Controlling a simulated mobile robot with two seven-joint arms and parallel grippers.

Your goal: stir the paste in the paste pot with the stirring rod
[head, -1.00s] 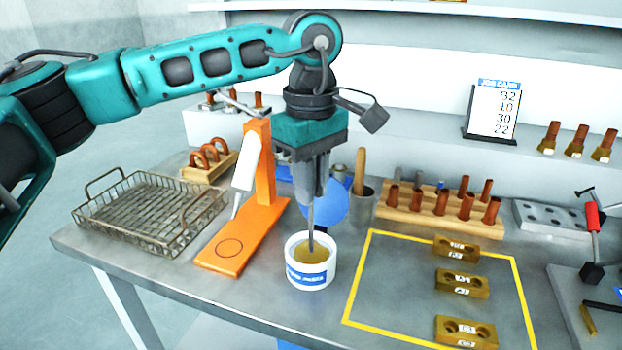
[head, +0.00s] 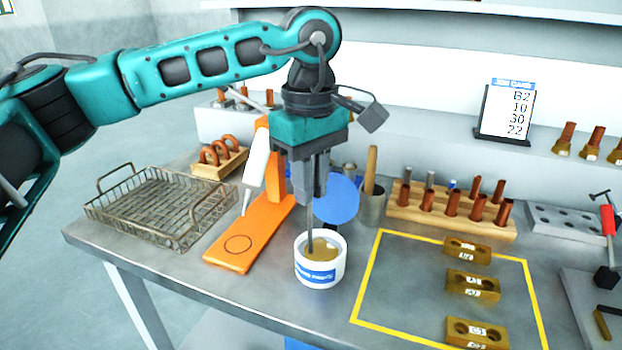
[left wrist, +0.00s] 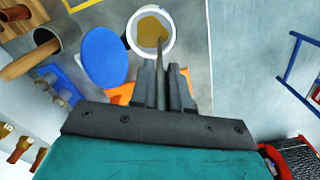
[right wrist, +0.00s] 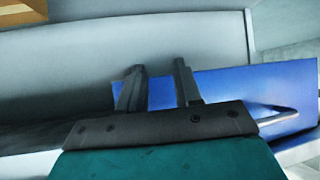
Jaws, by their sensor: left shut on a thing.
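The white paste pot (head: 320,270) with a blue label stands on the grey bench and holds brown paste (head: 322,250). My left gripper (head: 310,195) is above the pot, pointing down, shut on the thin grey stirring rod (head: 310,232). The rod's lower end is in the paste, toward the left side of the pot. The left wrist view also shows the rod (left wrist: 160,60) running from between the fingers into the pot (left wrist: 132,40). My right gripper (right wrist: 160,88) shows only in the right wrist view, its fingers apart with nothing between them.
An orange stand (head: 235,252) with a white bottle is left of the pot, and a wire basket (head: 165,235) lies farther left. A blue disc (head: 340,200) and a grey cup (head: 372,208) stand behind. Yellow tape (head: 365,290) frames several brass blocks at right.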

